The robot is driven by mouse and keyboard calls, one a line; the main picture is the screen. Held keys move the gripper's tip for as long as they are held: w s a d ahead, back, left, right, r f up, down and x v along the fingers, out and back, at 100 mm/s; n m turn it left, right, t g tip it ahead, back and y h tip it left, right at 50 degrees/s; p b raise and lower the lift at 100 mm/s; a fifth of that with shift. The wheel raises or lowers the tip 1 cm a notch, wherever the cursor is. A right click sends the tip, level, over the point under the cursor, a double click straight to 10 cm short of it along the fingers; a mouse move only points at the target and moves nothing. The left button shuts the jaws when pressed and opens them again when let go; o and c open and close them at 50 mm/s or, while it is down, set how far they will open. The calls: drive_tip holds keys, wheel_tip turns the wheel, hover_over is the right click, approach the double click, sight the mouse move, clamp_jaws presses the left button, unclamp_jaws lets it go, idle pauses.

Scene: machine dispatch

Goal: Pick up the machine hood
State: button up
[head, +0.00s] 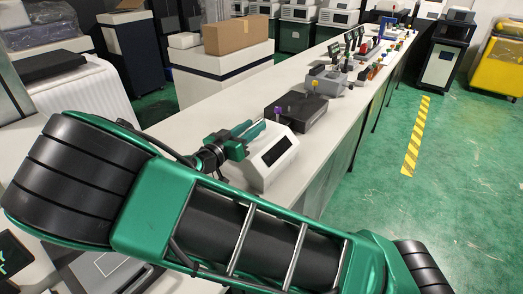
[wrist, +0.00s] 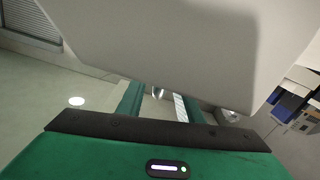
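A white machine hood (head: 272,158) with a dark rectangular window is on the long white bench, just right of my gripper in the head view. In the wrist view a large plain pale surface (wrist: 170,45), which looks like the hood, fills the upper part close in front. My gripper (head: 252,130) is at the hood's upper left side. In the wrist view its two green fingers (wrist: 156,95) are apart, with a gap between them. Their tips run behind the pale surface and are hidden, so contact cannot be told.
Behind the hood a dark grey box (head: 297,112) and several small devices line the long bench (head: 215,108). A cardboard box (head: 237,35) stands on a white cabinet at the back. Green floor (head: 460,150) with a yellow striped strip (head: 415,137) is open to the right.

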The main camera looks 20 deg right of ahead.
drive_tip(key=shift+x, duration=1.1)
clamp_jaws()
idle(0.5)
